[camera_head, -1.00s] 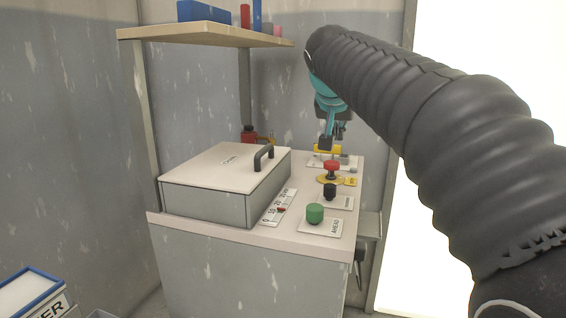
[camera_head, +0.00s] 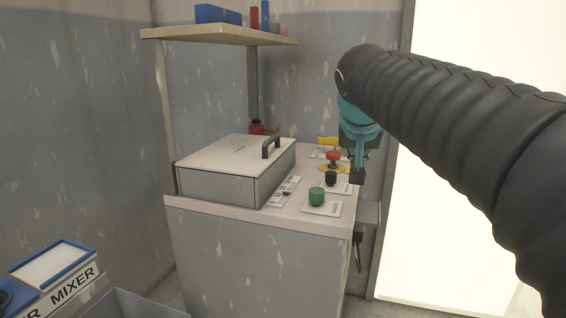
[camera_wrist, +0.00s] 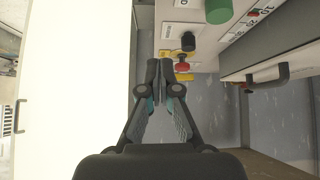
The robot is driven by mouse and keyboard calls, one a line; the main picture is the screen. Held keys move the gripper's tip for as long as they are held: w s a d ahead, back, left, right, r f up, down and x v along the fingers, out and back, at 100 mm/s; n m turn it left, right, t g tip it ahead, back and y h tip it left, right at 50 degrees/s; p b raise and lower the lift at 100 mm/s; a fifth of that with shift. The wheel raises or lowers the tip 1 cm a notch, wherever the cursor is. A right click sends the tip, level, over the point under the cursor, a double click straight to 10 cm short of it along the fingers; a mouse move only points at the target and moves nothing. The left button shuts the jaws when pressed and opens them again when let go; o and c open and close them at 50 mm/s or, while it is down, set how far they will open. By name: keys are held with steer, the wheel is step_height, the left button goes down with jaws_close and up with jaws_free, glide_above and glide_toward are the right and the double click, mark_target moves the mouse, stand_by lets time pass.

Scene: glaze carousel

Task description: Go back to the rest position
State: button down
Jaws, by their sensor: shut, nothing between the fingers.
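My gripper shows in the wrist view (camera_wrist: 159,72) with its two fingers together and nothing between them. In the head view my gripper (camera_head: 357,176) hangs from my dark ribbed arm, at the right side of the bench top (camera_head: 240,208). It is in front of the far right part of the panel and partly hides the plates there. The green button (camera_head: 316,196), the black knob (camera_head: 330,178) and the red mushroom button (camera_head: 333,158) stand to its left. A yellow piece (camera_head: 327,141) lies behind them. No contact with any of them is visible.
A closed lidded box (camera_head: 215,185) with a black handle stands on the bench left of the buttons. A shelf (camera_head: 220,36) is above it. A blue-rimmed MIXER box (camera_head: 52,268) is at lower left. A bright white panel (camera_head: 450,230) is at right.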

steer(key=s+d+f+n+g+y, duration=0.1)
steer(key=s+f+n+g+y, duration=0.1)
steer(key=s+f, duration=2.1)
steer(key=shift+s+f+n, duration=0.25)
steer(key=shift+s+n, duration=0.05)
steer(key=shift+s, duration=0.8)
